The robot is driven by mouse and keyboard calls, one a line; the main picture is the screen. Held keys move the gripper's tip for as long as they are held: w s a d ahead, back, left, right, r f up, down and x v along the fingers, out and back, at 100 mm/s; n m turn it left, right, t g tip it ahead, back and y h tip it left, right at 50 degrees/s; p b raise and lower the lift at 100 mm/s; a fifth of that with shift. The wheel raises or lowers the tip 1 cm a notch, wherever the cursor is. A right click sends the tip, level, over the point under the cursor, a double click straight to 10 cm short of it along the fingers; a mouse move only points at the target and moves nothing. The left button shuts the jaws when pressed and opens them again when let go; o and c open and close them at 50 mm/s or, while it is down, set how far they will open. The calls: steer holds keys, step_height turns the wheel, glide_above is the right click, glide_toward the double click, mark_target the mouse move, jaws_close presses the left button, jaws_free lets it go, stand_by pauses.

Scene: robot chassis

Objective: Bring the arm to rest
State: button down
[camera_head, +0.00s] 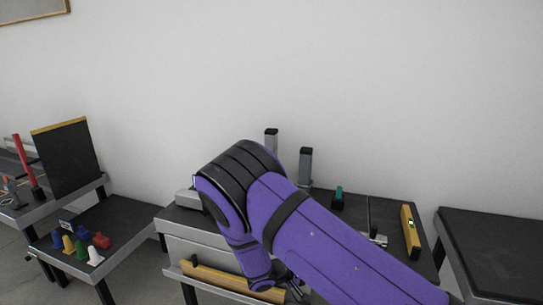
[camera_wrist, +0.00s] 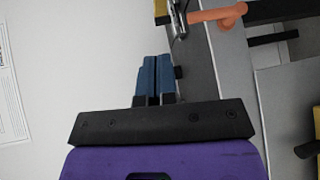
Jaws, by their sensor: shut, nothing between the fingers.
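My arm is purple with black bands. In the head view it reaches from the lower right up to a bend at the middle, then folds down in front of a workbench (camera_head: 180,215). The end of the arm is low in front of the bench, partly cut off or hidden. In the wrist view my gripper (camera_wrist: 153,78) shows two blue fingers side by side, shut with nothing between them. The fingers point up in the picture, beside a grey bench edge (camera_wrist: 203,70), and seem to hold nothing.
A yellow level (camera_head: 410,231) and grey upright posts (camera_head: 305,165) stand on the bench. A low table (camera_head: 130,220) at left bears small coloured cones. Another dark-topped table (camera_head: 490,250) is at right. In the wrist view an orange object (camera_wrist: 218,17) lies near the top; pale wall fills the left.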

steer(key=s+d+r+m+g+y, duration=0.2)
steer(key=s+d+r+y, duration=0.15)
steer(key=r, duration=0.55)
steer(key=s+d+r+m+g+y, duration=0.1)
steer(key=s+d+r+g+y, duration=0.3)
steer(key=r, duration=0.6)
steer(key=s+d+r+m+g+y, duration=0.1)
steer(key=s+d+r+m+y, duration=0.1)
steer(key=d+r, duration=0.5)
steer(key=s+d+r+t+y, duration=0.1)
steer(key=s+r+t+y, duration=0.1)
steer(key=s+r, duration=0.6)
steer(key=s+d+r+t+y, duration=0.1)
steer(key=s+r+t+y, duration=0.2)
steer(key=s+r, duration=0.5)
steer(key=s+t, duration=0.1)
steer(key=s, duration=0.4)
steer(key=shift+d, duration=0.3)
steer(key=shift+y, duration=0.25)
